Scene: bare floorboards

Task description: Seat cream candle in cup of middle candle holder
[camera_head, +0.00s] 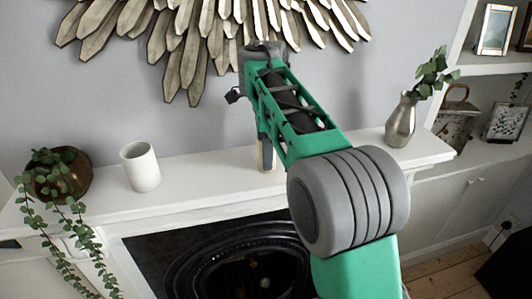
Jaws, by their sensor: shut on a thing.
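My gripper (264,148) points down over the white mantelpiece, near its middle. It is shut on a small cream object, the cream candle (266,158), of which only a narrow strip shows at the fingertips. My green and grey arm covers much of the area to the right of it. I cannot make out the middle candle holder or its cup; it may be hidden behind my gripper and arm. I cannot tell whether the candle touches anything below it.
On the mantelpiece (215,185) stand a white cylindrical vessel (141,168) and a trailing plant in a brown pot (75,178) at left, and a silver vase (401,122) with leaves at right. A metal sunburst decoration (190,50) hangs above. The mantel between vessel and gripper is clear.

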